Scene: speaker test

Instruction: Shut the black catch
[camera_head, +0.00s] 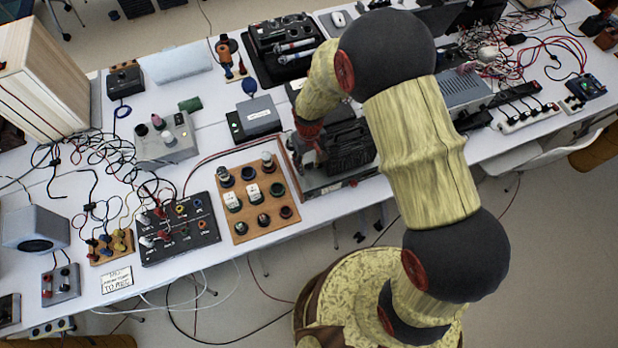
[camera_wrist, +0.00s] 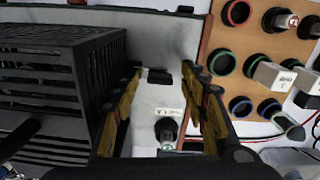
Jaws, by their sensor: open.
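In the wrist view, a small black piece (camera_wrist: 160,76) sits on a pale grey panel (camera_wrist: 146,108), between my fingers; it looks like the black catch, but its position is hard to read. My gripper (camera_wrist: 166,88) is open, with one finger on each side of the panel and nothing visibly held. Whether the fingers touch the panel is unclear. In the head view, my gripper (camera_head: 308,160) is at the left end of a low device beside a black slatted box, and the catch cannot be made out there.
The black slatted box (camera_wrist: 40,85) stands close to the left of my fingers. A wooden board (camera_wrist: 250,62) with round sockets and white blocks lies to the right; it also shows in the head view (camera_head: 242,232). A dark knob (camera_wrist: 166,132) is near the panel's lower end.

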